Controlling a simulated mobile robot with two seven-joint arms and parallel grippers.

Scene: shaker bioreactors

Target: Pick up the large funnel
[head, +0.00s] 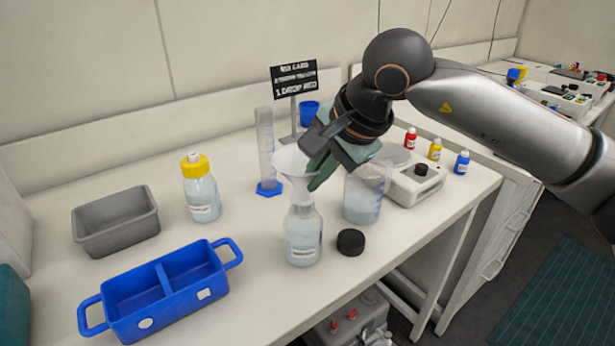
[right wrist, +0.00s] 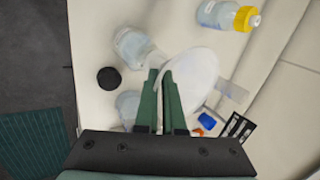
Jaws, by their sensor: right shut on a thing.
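The large funnel (head: 293,165) is white and translucent. In the head view its cone is above the neck of a clear bottle (head: 303,236) holding pale liquid, and its lower end is at the bottle's mouth. I cannot tell whether the stem is inside the neck. My right gripper (head: 316,178) reaches in from the right and is shut on the funnel's right side. In the right wrist view the green fingers (right wrist: 163,82) meet the edge of the funnel (right wrist: 192,78). My left gripper is not in view.
A beaker (head: 360,195) stands close to the right of the bottle, with a black cap (head: 351,242) in front. A graduated cylinder (head: 266,150) and a sign (head: 294,77) stand behind. A blue caddy (head: 160,288), grey tray (head: 115,220) and yellow-capped bottle (head: 201,190) are left.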

